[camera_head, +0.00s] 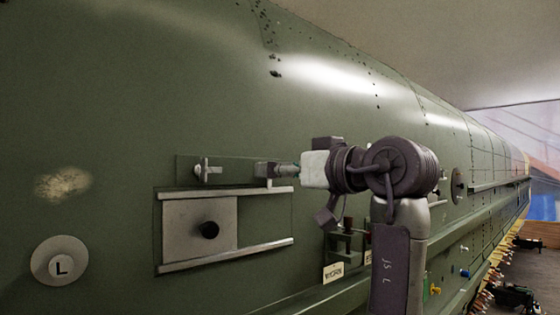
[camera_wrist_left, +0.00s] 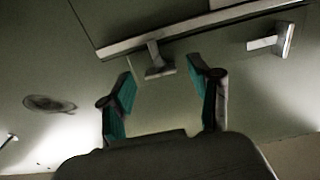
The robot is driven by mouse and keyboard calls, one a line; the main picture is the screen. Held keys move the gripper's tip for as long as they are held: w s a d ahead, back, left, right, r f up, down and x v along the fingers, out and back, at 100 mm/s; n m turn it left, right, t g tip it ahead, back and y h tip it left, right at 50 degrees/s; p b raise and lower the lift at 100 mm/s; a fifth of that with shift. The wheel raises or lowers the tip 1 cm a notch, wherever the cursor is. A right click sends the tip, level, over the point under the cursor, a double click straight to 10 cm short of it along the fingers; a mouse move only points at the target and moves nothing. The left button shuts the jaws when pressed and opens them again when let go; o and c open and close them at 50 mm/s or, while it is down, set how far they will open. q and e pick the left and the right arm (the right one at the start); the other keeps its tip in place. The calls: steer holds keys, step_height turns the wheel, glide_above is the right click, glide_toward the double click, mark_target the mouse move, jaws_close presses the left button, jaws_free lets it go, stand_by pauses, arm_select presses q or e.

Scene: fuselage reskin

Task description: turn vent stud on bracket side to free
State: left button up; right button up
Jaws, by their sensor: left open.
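One vent stud with a light metal cross-handle (camera_head: 207,170) sits at the left end of a narrow green plate on the fuselage side. In the left wrist view my left gripper (camera_wrist_left: 162,75) is open, with teal pads. A T-shaped stud (camera_wrist_left: 157,62) shows between and just beyond its fingertips, with a gap visible on both sides. A second stud (camera_wrist_left: 275,42) shows to the right in that view. I cannot tell which stud is the bracket-side one. My right gripper is not in view.
Below the plate, a metal sliding panel (camera_head: 180,226) with a black knob (camera_head: 209,230) sits between an upper rail (camera_head: 228,191) and a lower rail (camera_head: 228,256). A round "L" disc (camera_head: 44,258) is at lower left.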

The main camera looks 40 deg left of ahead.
arm_select(q)
steer(key=shift+a, duration=0.15)
steer(key=c, duration=1.1)
steer(key=shift+c, duration=0.3)
steer(key=shift+n+b, duration=1.8)
steer(key=shift+n, duration=7.1)
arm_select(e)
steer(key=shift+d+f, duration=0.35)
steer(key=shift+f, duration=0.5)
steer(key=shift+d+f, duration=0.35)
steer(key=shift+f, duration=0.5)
arm_select(q)
steer(key=shift+f, duration=0.1)
